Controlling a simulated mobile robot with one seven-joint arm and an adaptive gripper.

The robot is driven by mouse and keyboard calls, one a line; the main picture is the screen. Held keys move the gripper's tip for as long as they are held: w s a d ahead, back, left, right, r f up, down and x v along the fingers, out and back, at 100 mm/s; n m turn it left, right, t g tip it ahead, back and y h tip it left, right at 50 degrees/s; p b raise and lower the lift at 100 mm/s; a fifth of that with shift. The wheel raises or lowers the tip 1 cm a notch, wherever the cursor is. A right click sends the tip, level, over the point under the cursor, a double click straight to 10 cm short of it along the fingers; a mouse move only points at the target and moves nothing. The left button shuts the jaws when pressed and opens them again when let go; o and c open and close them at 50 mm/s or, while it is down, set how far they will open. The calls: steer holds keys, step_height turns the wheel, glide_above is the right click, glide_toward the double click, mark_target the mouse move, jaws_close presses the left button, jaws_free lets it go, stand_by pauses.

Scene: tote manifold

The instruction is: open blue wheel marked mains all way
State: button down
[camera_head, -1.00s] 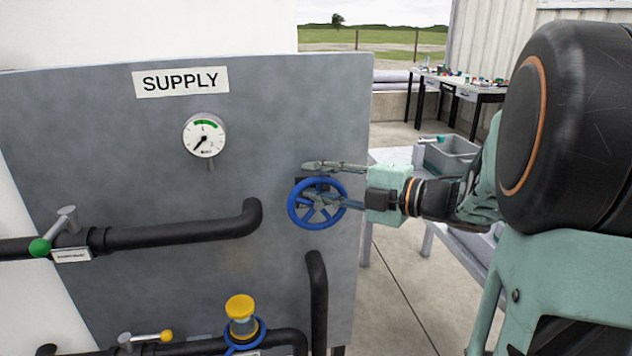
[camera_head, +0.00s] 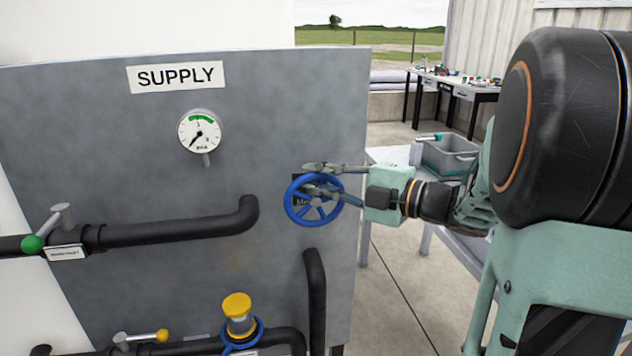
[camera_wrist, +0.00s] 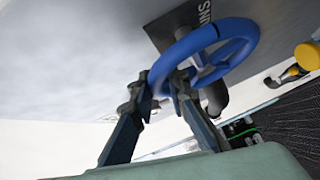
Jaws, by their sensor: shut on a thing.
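The blue wheel (camera_head: 290,207) stands on the grey panel, right of the gauge, and it also shows in the wrist view (camera_wrist: 236,28). Behind it in the wrist view is a dark plate (camera_wrist: 165,30) with part of a label, ending in "INS". My gripper (camera_head: 322,179) reaches in from the right at the wheel's upper right. In the wrist view my gripper (camera_wrist: 160,88) is shut on the wheel's rim, one finger on each side of it. The fingers hide part of the rim and the spokes in the head view.
A gauge (camera_head: 200,131) under the SUPPLY sign (camera_head: 176,77) has its needle pointing lower left. A green-knobbed lever (camera_head: 33,244), a yellow-knobbed lever (camera_head: 161,336) and a yellow-capped fitting (camera_head: 238,308) sit on black pipes. A grey tote (camera_head: 447,155) stands on a table at right.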

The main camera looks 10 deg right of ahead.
steer(key=c, duration=2)
jaws_free()
steer(key=shift+a+r, duration=0.25)
steer(key=shift+a, duration=0.05)
steer(key=shift+s, duration=0.1)
steer(key=shift+d, duration=0.1)
steer(key=shift+s+d, duration=0.1)
steer(key=shift+d, duration=0.05)
steer(key=v, duration=1.1)
steer(key=shift+s+d, duration=0.15)
steer(key=shift+d, duration=0.1)
steer(key=shift+r, duration=0.15)
